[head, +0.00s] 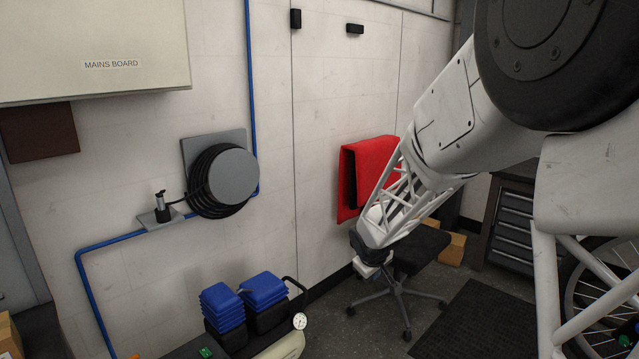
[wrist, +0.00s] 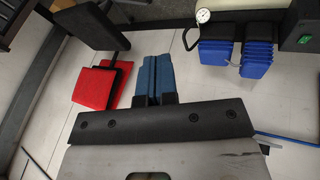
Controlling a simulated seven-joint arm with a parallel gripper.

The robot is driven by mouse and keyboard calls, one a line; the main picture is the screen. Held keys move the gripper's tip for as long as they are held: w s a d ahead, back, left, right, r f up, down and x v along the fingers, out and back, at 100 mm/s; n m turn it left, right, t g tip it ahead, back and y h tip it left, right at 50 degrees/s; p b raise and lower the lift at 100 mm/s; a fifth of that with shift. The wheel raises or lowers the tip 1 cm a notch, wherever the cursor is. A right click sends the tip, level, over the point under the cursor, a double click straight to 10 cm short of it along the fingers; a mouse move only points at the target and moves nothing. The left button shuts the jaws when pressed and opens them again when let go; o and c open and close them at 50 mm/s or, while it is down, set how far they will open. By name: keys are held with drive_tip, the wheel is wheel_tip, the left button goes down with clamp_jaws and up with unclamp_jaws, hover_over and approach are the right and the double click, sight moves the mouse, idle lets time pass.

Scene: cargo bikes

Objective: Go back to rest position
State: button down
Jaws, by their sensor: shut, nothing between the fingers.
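My gripper (wrist: 154,76) shows in the wrist view as two blue fingers pressed together, with nothing between them. In the head view my white arm reaches in from the upper right and slopes down to the left. Its dark wrist end (head: 370,243) hangs in front of the wall and the office chair (head: 415,252). The fingers are not clearly visible in the head view. No held object shows in either view.
A red cloth (head: 368,170) hangs on the wall behind my arm. A cable reel (head: 232,177) is on the wall at left. Blue stacked pieces (head: 223,307) and a pressure gauge (head: 300,321) are below. A drawer cabinet (head: 512,225) and a wheel (head: 600,290) are at right.

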drive_tip(key=s+d+r+m+g, duration=0.1)
drive_tip(key=s+d+r+m, duration=0.1)
drive_tip(key=s+r, duration=0.6)
drive_tip(key=s+d+r+m, duration=0.2)
drive_tip(key=s+r, duration=0.1)
drive_tip(key=s, duration=0.9)
drive_tip(key=s+r+m+g+y, duration=0.1)
drive_tip(key=s+r+m, duration=0.2)
drive_tip(key=s, duration=2)
drive_tip(key=shift+s+g, duration=0.2)
drive_tip(key=shift+g, duration=0.1)
